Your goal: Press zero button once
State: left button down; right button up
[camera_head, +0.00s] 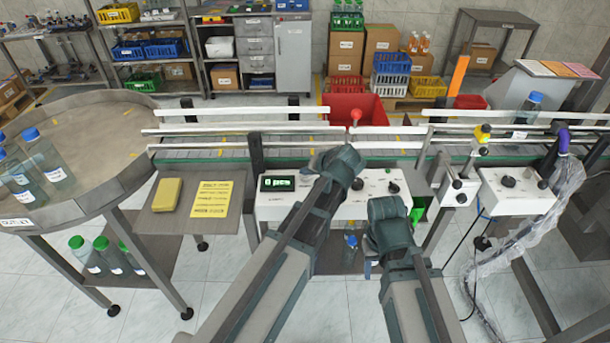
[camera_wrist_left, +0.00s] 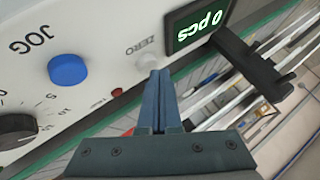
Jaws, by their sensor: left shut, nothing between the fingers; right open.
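The white zero button (camera_wrist_left: 148,64) sits on the white control box (camera_head: 274,208), beside the "ZERO" label and the display (camera_wrist_left: 200,28), which reads "0 pcs"; the display also shows in the head view (camera_head: 277,183). My left gripper (camera_wrist_left: 158,74) is shut and empty. Its fingertips lie at the lower edge of the zero button in the wrist view; whether they touch it I cannot tell. In the head view my left gripper (camera_head: 340,160) is over the box and hides the button. My right gripper (camera_head: 388,211) is in front of the box, its fingers hard to make out.
A blue JOG button (camera_wrist_left: 68,69), a small red light (camera_wrist_left: 117,92) and a black knob (camera_wrist_left: 16,128) are on the same panel. A conveyor with rails (camera_head: 210,142) runs behind the box. A yellow sheet (camera_head: 212,198) lies on the shelf to the left.

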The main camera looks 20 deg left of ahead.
aim_at(307, 179)
pick_arm(q)
jog(key=shift+r+p, duration=0.3)
jog(key=shift+r, duration=0.2)
notch_tip(307, 179, up, 5)
jog(key=p, duration=0.5)
jog(key=shift+r, duration=0.1)
dwell(0.6)
jog(key=s+d+f+m+g+h, duration=0.2)
jog(key=s+d, duration=0.4)
jog(key=s, duration=0.5)
jog(key=s+d+f+m+g+h, duration=0.3)
jog(key=s+d, duration=0.3)
jog(key=s, duration=0.6)
jog(key=shift+d+f+g+h, duration=0.25)
jog(key=shift+f+g+h, duration=0.25)
jog(key=shift+f, duration=0.35)
